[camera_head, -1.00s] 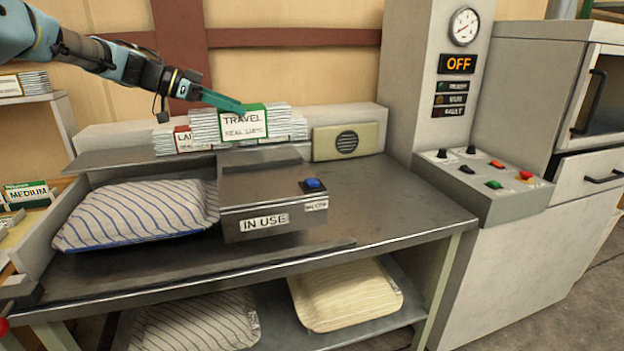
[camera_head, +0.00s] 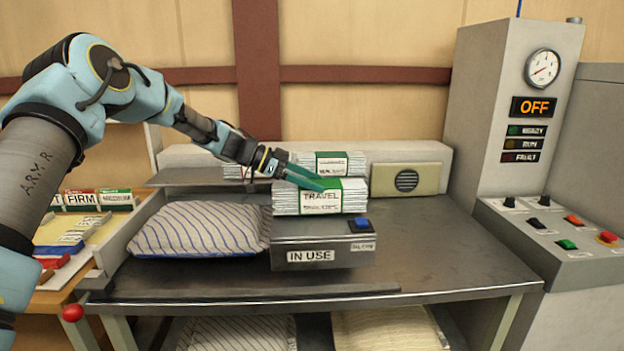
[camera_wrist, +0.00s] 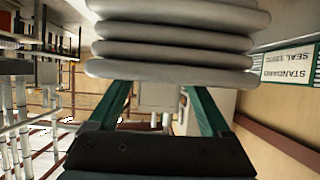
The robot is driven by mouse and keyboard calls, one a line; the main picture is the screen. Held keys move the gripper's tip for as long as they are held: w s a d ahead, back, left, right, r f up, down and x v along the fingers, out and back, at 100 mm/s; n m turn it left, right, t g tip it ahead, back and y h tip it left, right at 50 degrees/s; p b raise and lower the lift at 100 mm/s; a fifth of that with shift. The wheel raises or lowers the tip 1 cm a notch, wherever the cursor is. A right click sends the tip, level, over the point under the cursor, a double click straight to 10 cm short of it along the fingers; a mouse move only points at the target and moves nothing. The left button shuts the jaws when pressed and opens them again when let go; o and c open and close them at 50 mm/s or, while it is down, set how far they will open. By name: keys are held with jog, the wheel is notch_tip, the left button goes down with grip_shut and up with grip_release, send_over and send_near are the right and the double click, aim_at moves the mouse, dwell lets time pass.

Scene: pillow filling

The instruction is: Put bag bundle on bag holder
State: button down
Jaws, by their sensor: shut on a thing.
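A white bag bundle with a green TRAVEL band (camera_head: 321,199) is between the green fingers of my gripper (camera_head: 312,181). In the wrist view its pale rounded folds (camera_wrist: 175,50) fill the top between the two fingers (camera_wrist: 160,105). The gripper is shut on it. The bundle is level, over the metal box labelled IN USE (camera_head: 315,257), which I take for the bag holder. I cannot tell whether the bundle touches the box top. Its far side is hidden.
Another green-banded bundle (camera_head: 331,158) stands behind; its STANDARD label (camera_wrist: 289,67) shows in the wrist view. A striped pillow (camera_head: 190,232) lies left of the box. A blue button (camera_head: 361,224) is on its right corner. The table right of the box is clear (camera_head: 430,240).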

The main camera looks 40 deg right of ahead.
jog(key=shift+f, duration=0.2)
jog(key=shift+f+b, duration=0.2)
jog(key=shift+b, duration=0.15)
grip_release()
jog(key=shift+r, duration=0.1)
jog(key=shift+r+p, duration=0.15)
jog(key=shift+p, duration=0.2)
jog(key=shift+w+a, duration=0.25)
jog(key=shift+w, duration=0.1)
jog(key=b+v, duration=0.3)
jog(key=v, duration=0.8)
jog(key=shift+b, duration=0.4)
jog(key=shift+a+r, duration=0.15)
